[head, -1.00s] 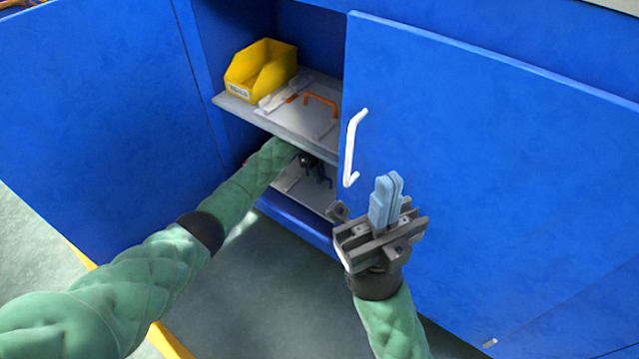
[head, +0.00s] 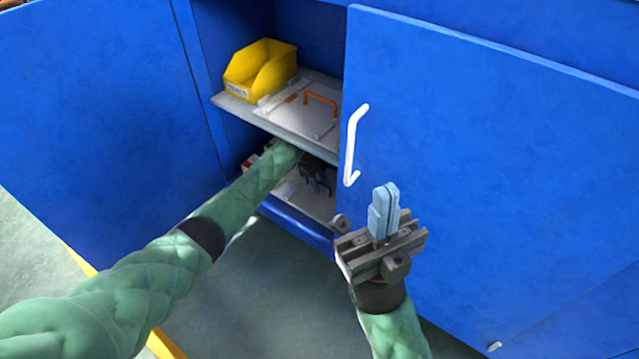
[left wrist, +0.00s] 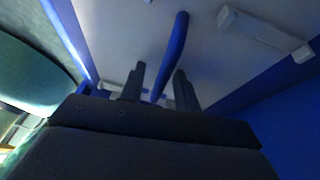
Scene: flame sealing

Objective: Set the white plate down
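I cannot pick out the white plate with certainty. A flat whitish piece (head: 287,112) lies on the upper shelf, near an orange handle (head: 320,99). My left arm reaches into the lower compartment, under that shelf. The dark left gripper (head: 316,178) is partly hidden by the shelf edge and my forearm. In the left wrist view its two dark fingers (left wrist: 158,88) stand apart, with no plate visible between them. A blue rod (left wrist: 172,55) runs beyond and between the fingers. My right gripper (head: 384,212) is outside, before the right door, its pale blue fingers together and empty.
A yellow bin (head: 260,70) stands on the upper shelf (head: 228,101). The blue right door (head: 480,170) with a white handle (head: 353,145) borders the opening. The lower shelf (head: 308,202) has some clear surface. A white bar (left wrist: 265,33) shows in the left wrist view.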

